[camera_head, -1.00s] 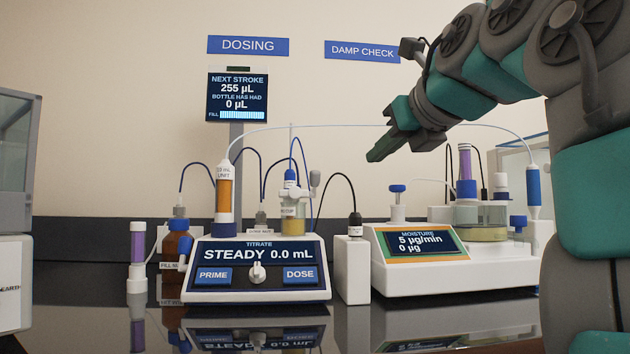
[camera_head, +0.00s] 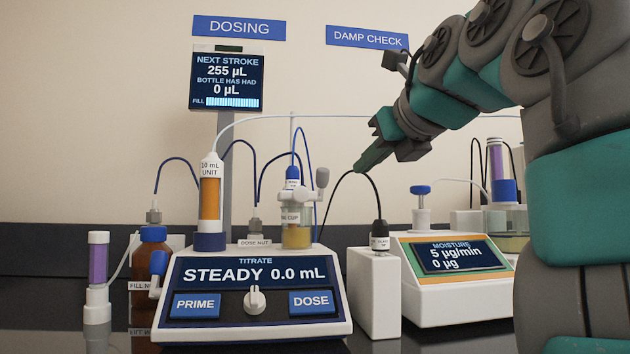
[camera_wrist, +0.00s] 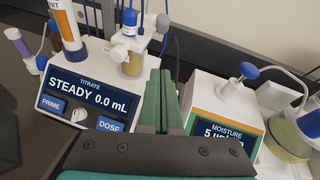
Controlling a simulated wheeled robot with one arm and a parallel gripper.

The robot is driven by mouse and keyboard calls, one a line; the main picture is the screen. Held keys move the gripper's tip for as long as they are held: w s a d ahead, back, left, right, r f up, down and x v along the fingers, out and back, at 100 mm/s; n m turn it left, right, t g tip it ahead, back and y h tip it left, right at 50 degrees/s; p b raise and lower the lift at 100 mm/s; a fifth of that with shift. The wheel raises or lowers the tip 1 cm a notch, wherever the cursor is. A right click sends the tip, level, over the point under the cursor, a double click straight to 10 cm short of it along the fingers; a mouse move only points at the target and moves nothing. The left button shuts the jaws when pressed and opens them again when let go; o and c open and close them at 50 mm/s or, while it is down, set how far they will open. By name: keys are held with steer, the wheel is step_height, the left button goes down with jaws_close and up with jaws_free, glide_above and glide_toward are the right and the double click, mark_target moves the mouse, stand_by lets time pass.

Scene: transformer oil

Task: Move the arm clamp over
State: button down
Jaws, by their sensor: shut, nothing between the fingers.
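A white clamp (camera_head: 297,194) with a grey knob (camera_head: 322,178) sits on a thin upright rod behind the titrator, around the upper part of a small cup (camera_head: 297,233) of amber liquid. The knob also shows in the wrist view (camera_wrist: 162,22), near the blue-capped cup (camera_wrist: 131,62). My gripper (camera_head: 361,167) is shut and empty, its green fingers pointing down and left, to the right of the knob and apart from it in the picture. In the wrist view the closed fingertips (camera_wrist: 160,76) lie below and right of the cup. The clamp's back side is hidden.
The titrator (camera_head: 252,292) reads STEADY 0.0 mL. A white block (camera_head: 373,293) with a black plug and cable stands right of it, then the moisture meter (camera_head: 455,270). A dosing tube arches over the cup. A brown bottle (camera_head: 151,265) stands left.

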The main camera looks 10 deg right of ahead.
stand_by(0.3)
glide_toward(324, 185)
step_height(324, 185, down, 4)
steer(key=w, duration=0.1)
steer(key=shift+w+a+r+p, duration=0.15)
steer(key=shift+w+r+p, duration=0.3)
steer(key=shift+w, duration=0.3)
steer(key=shift+w+a+r+p, duration=0.2)
steer(key=shift+w+r+p, duration=0.1)
steer(key=shift+w+p, duration=0.35)
steer(key=shift+w+a+r+p, duration=0.15)
steer(key=shift+w+r+p, duration=0.3)
steer(key=shift+w, duration=0.35)
steer(key=shift+f, duration=0.1)
